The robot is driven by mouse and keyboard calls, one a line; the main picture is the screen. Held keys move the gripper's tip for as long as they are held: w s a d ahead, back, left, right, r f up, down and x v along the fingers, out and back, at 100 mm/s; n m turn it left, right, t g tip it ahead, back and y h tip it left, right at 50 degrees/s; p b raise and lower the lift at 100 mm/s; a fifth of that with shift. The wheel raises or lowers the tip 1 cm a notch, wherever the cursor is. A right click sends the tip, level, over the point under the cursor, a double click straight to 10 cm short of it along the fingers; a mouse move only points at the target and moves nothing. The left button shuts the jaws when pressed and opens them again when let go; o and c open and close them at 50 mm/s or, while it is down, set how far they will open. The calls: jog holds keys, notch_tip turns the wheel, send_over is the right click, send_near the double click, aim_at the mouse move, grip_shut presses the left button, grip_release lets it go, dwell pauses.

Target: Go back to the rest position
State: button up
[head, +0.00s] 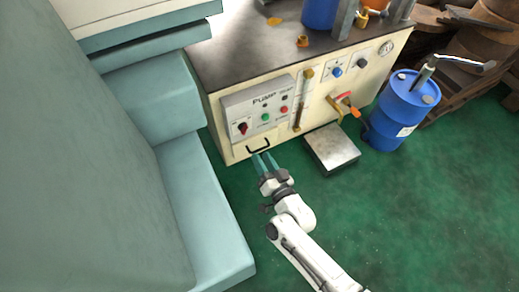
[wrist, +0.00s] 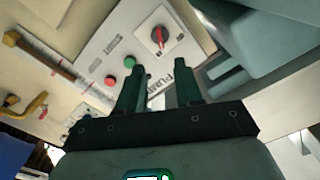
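My gripper (head: 263,157) is in front of the lower left of a cream machine cabinet (head: 320,116), close to a black handle (head: 258,145) under the PUMP panel (head: 254,102). Its two teal fingers point at the cabinet. In the wrist view the fingers (wrist: 161,72) stand apart with nothing seen between them. Whether they touch the cabinet or handle cannot be told. The panel has a red-marked rotary switch (wrist: 159,36), a green button (wrist: 110,80) and a red button (wrist: 129,62).
A large teal-grey machine body (head: 196,215) stands close on the left. A metal-topped step (head: 332,147) and a blue drum (head: 399,108) stand to the right. An orange-handled valve (head: 343,102) juts from the cabinet. Green floor (head: 420,220) is clear at the lower right.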

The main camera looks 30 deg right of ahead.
dwell(0.3)
jog(key=s+d+r+n+g, duration=0.25)
jog(key=s+g, duration=0.35)
jog(key=s, duration=0.3)
jog(key=s+d+r+n+g, duration=0.1)
jog(key=s+d+g, duration=0.3)
jog(key=s, duration=0.5)
jog(key=s+d+r+n+g, duration=0.2)
jog(key=s+g, duration=0.5)
jog(key=s, duration=0.3)
notch_tip(320, 180, up, 31)
jog(key=p, duration=3.1)
jog(key=shift+w+a+f, duration=0.2)
jog(key=shift+w+a, duration=0.15)
